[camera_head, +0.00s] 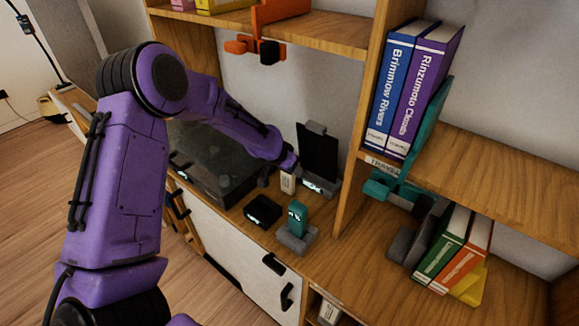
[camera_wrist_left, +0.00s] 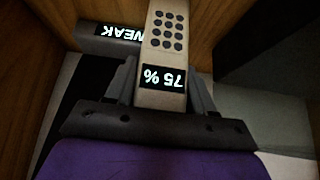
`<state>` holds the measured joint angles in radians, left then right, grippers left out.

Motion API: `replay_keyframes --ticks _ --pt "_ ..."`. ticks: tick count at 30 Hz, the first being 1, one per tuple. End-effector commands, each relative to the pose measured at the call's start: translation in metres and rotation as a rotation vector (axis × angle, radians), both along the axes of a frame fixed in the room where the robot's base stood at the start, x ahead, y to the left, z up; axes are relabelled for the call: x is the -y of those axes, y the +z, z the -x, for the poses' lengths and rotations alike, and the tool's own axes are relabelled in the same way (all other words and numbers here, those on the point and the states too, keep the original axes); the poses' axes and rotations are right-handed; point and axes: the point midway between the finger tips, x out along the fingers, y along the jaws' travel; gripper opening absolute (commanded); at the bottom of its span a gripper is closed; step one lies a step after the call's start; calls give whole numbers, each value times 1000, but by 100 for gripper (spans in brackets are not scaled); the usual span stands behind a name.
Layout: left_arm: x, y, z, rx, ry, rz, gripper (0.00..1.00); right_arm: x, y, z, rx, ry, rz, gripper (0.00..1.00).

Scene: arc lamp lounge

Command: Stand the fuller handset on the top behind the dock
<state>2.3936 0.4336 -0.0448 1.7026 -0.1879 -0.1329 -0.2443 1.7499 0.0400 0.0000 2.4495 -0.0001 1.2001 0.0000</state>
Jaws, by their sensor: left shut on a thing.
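My left gripper (camera_head: 287,164) reaches down behind the dock and is shut on a cream handset (camera_head: 288,183). In the left wrist view the handset (camera_wrist_left: 166,52) sits between the two fingers (camera_wrist_left: 165,92), its dark keypad and a display reading 75 % facing the camera. I cannot tell whether its foot touches the wooden top (camera_head: 262,238). A teal handset (camera_head: 297,214) with a small lit display stands in a grey dock (camera_head: 296,240) nearer the front. Its reading is too small to tell. My right gripper is out of view.
A black upright panel on a base with a lit display (camera_head: 318,155) stands just right of the held handset; WEAK shows in the wrist view (camera_wrist_left: 118,32). A small black box (camera_head: 262,209) sits left of the dock. A shelf divider (camera_head: 362,150) rises at the right.

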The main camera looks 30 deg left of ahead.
Motion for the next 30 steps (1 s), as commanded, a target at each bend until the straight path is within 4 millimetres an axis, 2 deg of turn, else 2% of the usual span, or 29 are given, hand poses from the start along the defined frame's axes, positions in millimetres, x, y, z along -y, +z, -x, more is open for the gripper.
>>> replay_keyframes --ticks 7,8,9,10,18,22,30 --pt "0 -5 0 0 0 0 20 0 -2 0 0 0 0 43" --pt "0 -5 0 -1 0 0 60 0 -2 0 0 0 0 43" --pt "0 -4 0 -1 0 0 73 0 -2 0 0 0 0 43" --pt "0 -4 0 -1 0 0 79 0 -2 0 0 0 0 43" --pt "0 -3 0 0 0 0 79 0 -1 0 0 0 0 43" --pt "0 9 4 2 0 0 79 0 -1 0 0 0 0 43" --pt "-3 67 41 5 0 0 79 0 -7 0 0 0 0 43"
